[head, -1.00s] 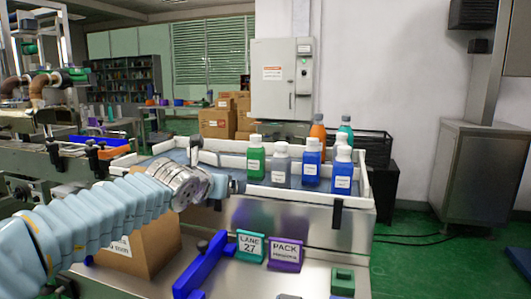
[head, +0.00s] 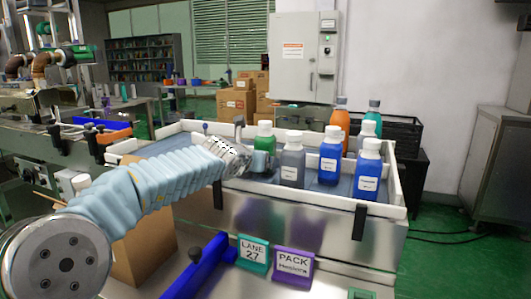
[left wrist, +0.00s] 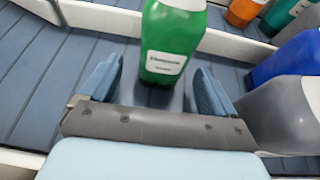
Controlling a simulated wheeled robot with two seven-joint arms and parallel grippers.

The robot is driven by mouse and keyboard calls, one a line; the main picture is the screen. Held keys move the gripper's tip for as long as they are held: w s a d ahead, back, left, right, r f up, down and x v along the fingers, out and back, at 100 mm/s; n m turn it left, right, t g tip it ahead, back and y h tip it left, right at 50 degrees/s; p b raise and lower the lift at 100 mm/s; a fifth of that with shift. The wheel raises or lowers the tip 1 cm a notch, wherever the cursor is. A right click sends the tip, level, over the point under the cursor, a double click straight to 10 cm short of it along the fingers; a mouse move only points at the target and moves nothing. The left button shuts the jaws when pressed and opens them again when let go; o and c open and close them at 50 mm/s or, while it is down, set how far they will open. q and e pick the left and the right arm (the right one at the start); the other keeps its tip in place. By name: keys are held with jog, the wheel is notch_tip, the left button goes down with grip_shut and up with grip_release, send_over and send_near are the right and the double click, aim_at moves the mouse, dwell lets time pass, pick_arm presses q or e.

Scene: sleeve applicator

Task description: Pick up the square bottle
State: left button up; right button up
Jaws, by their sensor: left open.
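Several square-bodied bottles with white caps stand upright in the white-walled tray (head: 395,208): a green bottle (head: 264,143), a grey bottle (head: 292,165), a blue bottle (head: 330,160) and another blue bottle (head: 368,176). My left gripper (head: 256,163) is at the green bottle, its fingers partly hard to make out in the head view. In the left wrist view the open left gripper (left wrist: 158,75) points at the green bottle (left wrist: 172,45), which stands just ahead between the fingertips. The grey bottle (left wrist: 283,118) is right of the right finger. My right gripper is not seen.
An orange bottle (head: 340,121) and a teal bottle (head: 372,118) stand behind. The tray wall rises in front of the bottles. Signs reading LANE 27 (head: 253,253) and PACK (head: 293,262), and a blue bar (head: 203,268), are on the near ledge. The tray's left part is clear.

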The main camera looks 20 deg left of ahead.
pick_arm(q)
jog(key=x, duration=0.5)
jog(key=shift+w+d+r, duration=0.1)
jog(key=shift+w+d, duration=0.05)
jog(key=shift+w, duration=0.1)
jog(key=shift+c, duration=0.4)
jog(key=c, duration=1.2)
